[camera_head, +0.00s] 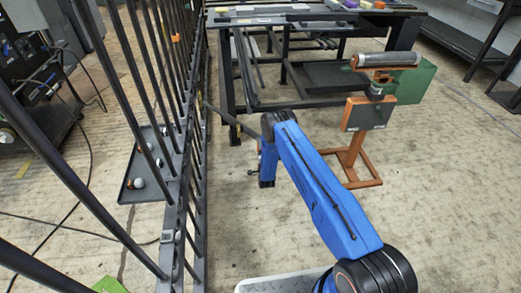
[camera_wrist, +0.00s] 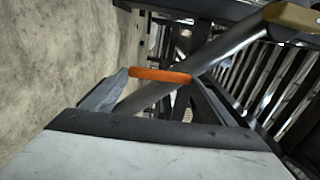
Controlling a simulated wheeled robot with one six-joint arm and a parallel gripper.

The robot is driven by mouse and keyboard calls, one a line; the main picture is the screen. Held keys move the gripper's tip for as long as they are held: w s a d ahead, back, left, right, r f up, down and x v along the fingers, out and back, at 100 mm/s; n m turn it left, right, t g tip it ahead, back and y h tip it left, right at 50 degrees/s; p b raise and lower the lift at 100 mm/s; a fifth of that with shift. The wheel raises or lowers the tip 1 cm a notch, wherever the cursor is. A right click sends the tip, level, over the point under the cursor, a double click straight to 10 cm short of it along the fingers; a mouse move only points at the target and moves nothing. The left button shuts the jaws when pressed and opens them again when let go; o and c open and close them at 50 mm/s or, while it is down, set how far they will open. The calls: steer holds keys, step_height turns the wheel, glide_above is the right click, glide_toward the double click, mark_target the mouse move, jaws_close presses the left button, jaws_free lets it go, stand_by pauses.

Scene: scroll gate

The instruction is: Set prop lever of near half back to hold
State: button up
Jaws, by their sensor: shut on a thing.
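The gate (camera_head: 185,130) is a row of dark upright bars along the left of the head view. The prop lever (camera_head: 232,122) looks like a thin dark bar slanting from the gate down toward my wrist. In the wrist view a grey bar (camera_wrist: 235,47) runs diagonally from between my fingers to a tan end piece at upper right. An orange piece (camera_wrist: 160,75) lies across this bar near my fingertips. My gripper (camera_wrist: 158,97) is shut on the lever near its lower end. The exact contact is partly hidden; in the head view my arm hides the fingers.
A dark workbench (camera_head: 310,18) stands behind. An orange stand (camera_head: 358,150) with a grey roller is right of my arm, by a green box (camera_head: 413,82). A dark tray (camera_head: 148,170) with small balls lies beyond the gate.

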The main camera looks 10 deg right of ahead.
stand_by(0.5)
steer(key=o, duration=1.5)
steer(key=shift+s, duration=0.1)
steer(key=s, duration=1.7)
steer(key=shift+s+f, duration=0.1)
